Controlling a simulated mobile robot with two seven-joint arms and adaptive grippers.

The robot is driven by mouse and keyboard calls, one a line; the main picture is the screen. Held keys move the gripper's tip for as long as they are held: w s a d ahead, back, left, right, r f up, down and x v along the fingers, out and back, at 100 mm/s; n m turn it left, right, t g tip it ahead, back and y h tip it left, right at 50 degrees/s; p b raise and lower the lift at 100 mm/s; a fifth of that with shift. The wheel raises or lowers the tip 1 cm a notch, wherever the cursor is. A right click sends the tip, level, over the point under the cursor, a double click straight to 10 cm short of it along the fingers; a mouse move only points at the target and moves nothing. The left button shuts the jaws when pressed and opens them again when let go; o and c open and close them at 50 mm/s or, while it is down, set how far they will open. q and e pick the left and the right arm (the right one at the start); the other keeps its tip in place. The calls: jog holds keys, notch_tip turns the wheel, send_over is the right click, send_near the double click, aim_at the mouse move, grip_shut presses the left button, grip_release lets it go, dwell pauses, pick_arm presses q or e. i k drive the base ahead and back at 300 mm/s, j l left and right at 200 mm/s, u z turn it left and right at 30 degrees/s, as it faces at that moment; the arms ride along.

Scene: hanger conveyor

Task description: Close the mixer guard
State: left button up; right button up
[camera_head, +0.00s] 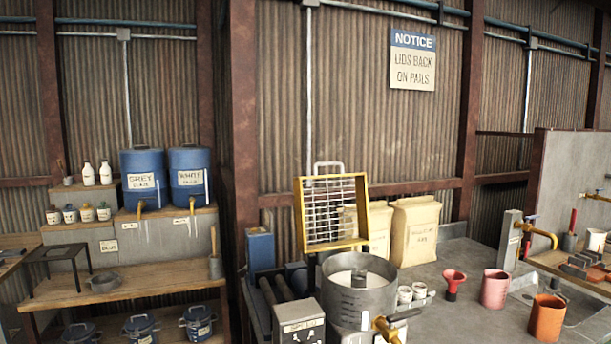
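The mixer guard (331,243) is a yellow frame with a wire grid, and it stands raised and open behind the mixer's grey metal drum (357,300). A pale handle bar sticks up at the guard's top edge. The drum's mouth is uncovered, and a light-coloured part shows inside it. A brass tap (388,329) sits at the drum's lower front. A grey control box (299,321) stands at the drum's left. Neither of my grippers shows in the head view.
Paper sacks (415,232) stand behind the mixer on the right. Small white cups (412,293), a red funnel (453,283), a pink pot (495,288) and an orange pot (547,317) stand right of the drum. The blue drums (190,178) are on a left shelf.

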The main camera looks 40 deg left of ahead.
aim_at(360, 178)
jog(key=k+j, duration=0.1)
jog(key=j, duration=0.25)
jog(key=k+j, duration=0.1)
jog(key=j, duration=0.6)
jog(key=j+z, duration=0.1)
jog(key=j, duration=1)
